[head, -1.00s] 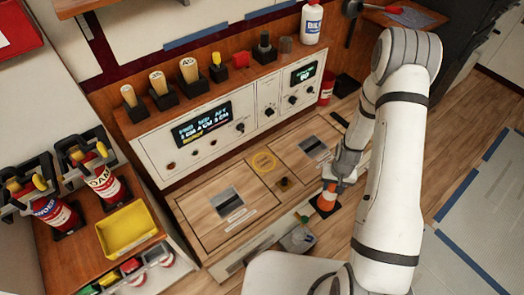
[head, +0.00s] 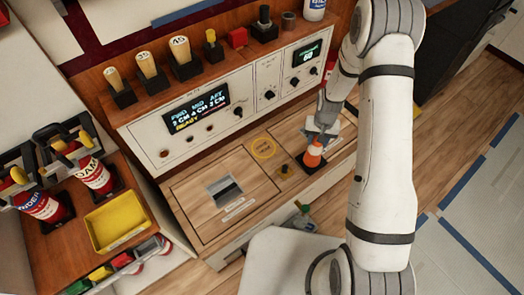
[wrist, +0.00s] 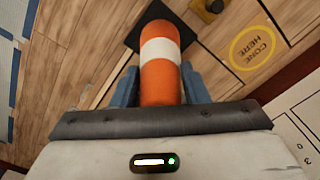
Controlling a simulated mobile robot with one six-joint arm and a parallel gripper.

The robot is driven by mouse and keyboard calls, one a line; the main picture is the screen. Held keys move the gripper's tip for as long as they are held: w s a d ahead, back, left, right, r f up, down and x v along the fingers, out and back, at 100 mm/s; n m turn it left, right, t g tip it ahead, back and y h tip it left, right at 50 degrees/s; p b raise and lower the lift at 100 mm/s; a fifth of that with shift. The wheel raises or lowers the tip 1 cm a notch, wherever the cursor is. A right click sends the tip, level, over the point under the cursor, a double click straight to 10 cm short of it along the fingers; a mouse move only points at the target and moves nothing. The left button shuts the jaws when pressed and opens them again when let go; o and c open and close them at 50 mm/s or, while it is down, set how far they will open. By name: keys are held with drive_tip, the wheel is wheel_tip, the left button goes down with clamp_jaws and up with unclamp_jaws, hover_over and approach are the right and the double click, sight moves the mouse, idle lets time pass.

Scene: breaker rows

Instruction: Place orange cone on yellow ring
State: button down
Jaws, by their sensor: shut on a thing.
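The orange cone (head: 313,154) has a white band and a dark square base. My gripper (head: 319,133) is shut on its upper part. In the wrist view the cone (wrist: 160,75) stands between the two blue-grey fingers (wrist: 160,88), its base pointing away from me. The yellow ring (head: 263,148) is a flat mark on the wooden bench top, left of the cone in the head view. In the wrist view the ring (wrist: 252,47), with the words "CONE HERE" in it, lies to the right of the cone, apart from it. I cannot tell whether the cone's base touches anything.
A small dark knob block (head: 285,171) sits between ring and cone. The control panel (head: 200,115) rises behind the bench. A yellow tray (head: 119,221) and red bottles (head: 95,176) stand at the left. The bench around the ring is mostly clear.

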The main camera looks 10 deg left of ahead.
drive_tip(key=w+a+r+b, duration=0.3)
drive_tip(key=a, duration=0.7)
drive_tip(key=w+a+r+b, duration=0.2)
drive_tip(key=a+r+b, duration=0.1)
drive_tip(key=a, duration=0.8)
wheel_tip(320, 180, down, 9)
drive_tip(key=shift+w+d+f, duration=0.1)
drive_tip(key=shift+f, duration=0.05)
drive_tip(key=c, duration=0.8)
unclamp_jaws()
